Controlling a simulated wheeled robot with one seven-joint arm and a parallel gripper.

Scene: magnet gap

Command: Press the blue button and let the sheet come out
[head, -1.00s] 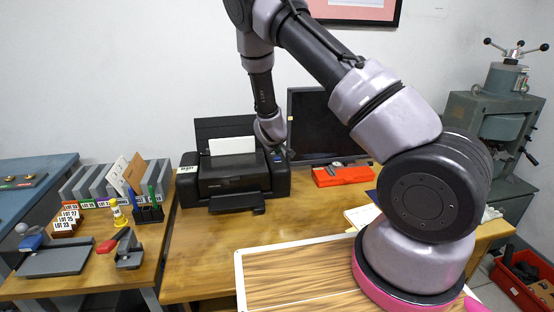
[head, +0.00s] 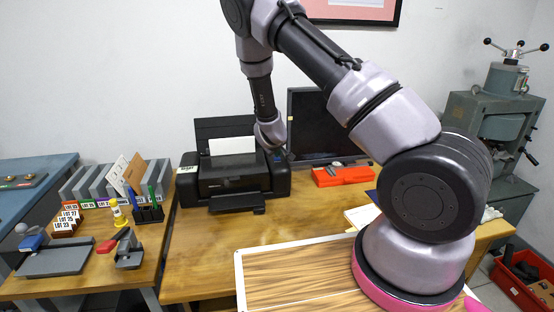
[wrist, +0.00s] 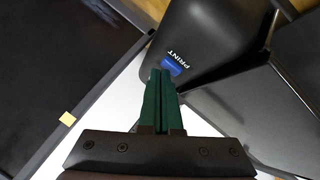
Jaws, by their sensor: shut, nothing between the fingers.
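The black printer (head: 232,180) stands on the wooden table with white paper (head: 232,146) upright in its rear feed. Its front output tray (head: 237,203) looks empty. In the wrist view the blue button (wrist: 173,66) shows beside the word PRINT on the black printer top. My gripper (wrist: 163,75) has its green fingers shut together, with the tips at the near edge of the button. I cannot tell whether they touch it. In the head view my wrist is over the printer's right end, and the button and fingertips are hidden there.
A dark monitor (head: 312,125) stands close to the right of the printer. A red tray (head: 342,175) lies on the table right of it.

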